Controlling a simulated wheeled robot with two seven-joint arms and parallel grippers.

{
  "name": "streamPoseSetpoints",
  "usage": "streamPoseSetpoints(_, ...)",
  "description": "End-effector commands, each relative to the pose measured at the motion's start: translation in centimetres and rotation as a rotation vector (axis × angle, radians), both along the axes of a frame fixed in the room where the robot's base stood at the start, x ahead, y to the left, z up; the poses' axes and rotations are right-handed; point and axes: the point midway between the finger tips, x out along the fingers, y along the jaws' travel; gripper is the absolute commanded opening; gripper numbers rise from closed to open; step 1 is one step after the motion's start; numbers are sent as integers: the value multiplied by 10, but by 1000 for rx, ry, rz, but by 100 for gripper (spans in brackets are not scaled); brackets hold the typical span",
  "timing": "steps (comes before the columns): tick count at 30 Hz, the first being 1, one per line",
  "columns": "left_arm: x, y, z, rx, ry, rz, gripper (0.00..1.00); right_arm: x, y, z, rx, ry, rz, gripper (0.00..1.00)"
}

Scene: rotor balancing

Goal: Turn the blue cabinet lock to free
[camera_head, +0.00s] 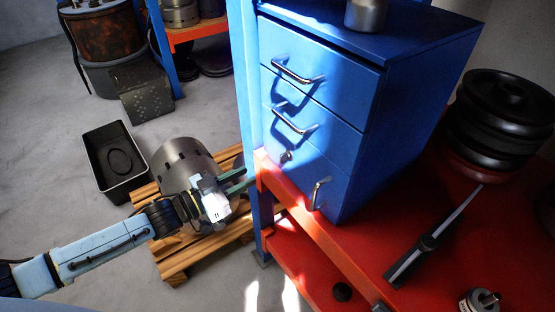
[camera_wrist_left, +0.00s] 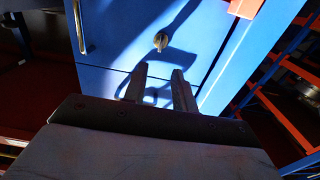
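The blue cabinet (camera_head: 345,150) stands on a red workbench, with several drawers and metal handles. Its lock (camera_head: 286,156) is a small metal knob on the front, between the middle and lowest handles. My left gripper (camera_head: 244,180) is in front of the cabinet, to the left of the lock. In the left wrist view its two fingers (camera_wrist_left: 160,85) are apart with nothing between them, and the knob lies beyond their tips, not touched. My right gripper is not in view.
A blue post (camera_head: 246,80) of the bench frame rises close beside the left gripper. A metal drum (camera_head: 182,165) on a wooden pallet (camera_head: 175,262) lies below the left arm. On the red bench (camera_head: 400,215) lie a dark long-bladed tool (camera_head: 432,240) and black discs (camera_head: 505,105).

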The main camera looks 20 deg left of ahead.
Motion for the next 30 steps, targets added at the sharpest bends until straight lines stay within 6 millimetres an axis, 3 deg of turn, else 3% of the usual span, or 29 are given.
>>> streamPoseSetpoints(9,53,-41,1,-1,-3,2,27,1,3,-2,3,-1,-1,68)
streamPoseSetpoints(15,76,-59,0,-1,-1,2,27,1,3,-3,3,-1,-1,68)
streamPoseSetpoints(29,86,-66,0,1,1,2,27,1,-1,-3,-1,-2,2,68)
streamPoseSetpoints(30,86,-66,0,1,1,2,22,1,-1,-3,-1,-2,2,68)
